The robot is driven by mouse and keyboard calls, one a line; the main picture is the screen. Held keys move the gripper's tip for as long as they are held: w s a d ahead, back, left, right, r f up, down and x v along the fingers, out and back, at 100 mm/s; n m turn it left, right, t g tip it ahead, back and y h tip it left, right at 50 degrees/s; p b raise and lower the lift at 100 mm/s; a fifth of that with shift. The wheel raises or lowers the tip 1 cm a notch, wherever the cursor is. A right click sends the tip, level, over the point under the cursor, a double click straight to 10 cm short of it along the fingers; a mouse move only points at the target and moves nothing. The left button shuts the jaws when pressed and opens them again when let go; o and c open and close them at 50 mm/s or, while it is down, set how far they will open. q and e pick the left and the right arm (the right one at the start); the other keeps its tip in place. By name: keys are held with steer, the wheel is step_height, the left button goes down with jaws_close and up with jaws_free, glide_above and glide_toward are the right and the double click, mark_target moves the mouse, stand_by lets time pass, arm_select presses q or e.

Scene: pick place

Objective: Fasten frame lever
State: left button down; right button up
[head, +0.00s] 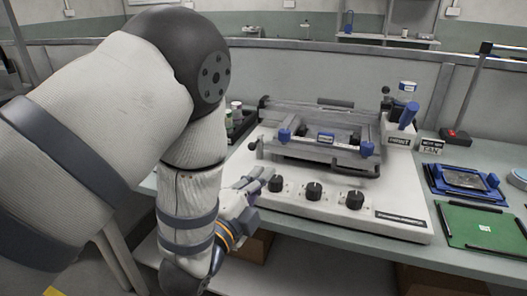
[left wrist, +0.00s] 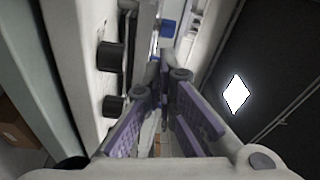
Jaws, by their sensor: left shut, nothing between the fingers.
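A white machine (head: 380,212) stands on the bench with a metal frame (head: 322,148) on top. Blue lever-like pieces sit at the frame's front left (head: 284,135) and front right (head: 366,148); I cannot tell which is the frame lever. A larger blue handle (head: 408,115) stands tilted at the machine's right. My left gripper (head: 266,174) is shut and empty, beside the machine's front left edge, lower than the frame. In the left wrist view, its fingers (left wrist: 166,78) meet, with a blue piece (left wrist: 168,27) beyond them. My right gripper is out of view.
Black knobs line the machine's front; the left one (head: 275,183) is close to my left gripper. Small containers (head: 237,112) stand behind my arm. A green board (head: 480,226) and a blue frame (head: 465,182) lie on the bench at right.

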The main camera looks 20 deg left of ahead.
arm_select(q)
steer(key=shift+a, duration=0.1)
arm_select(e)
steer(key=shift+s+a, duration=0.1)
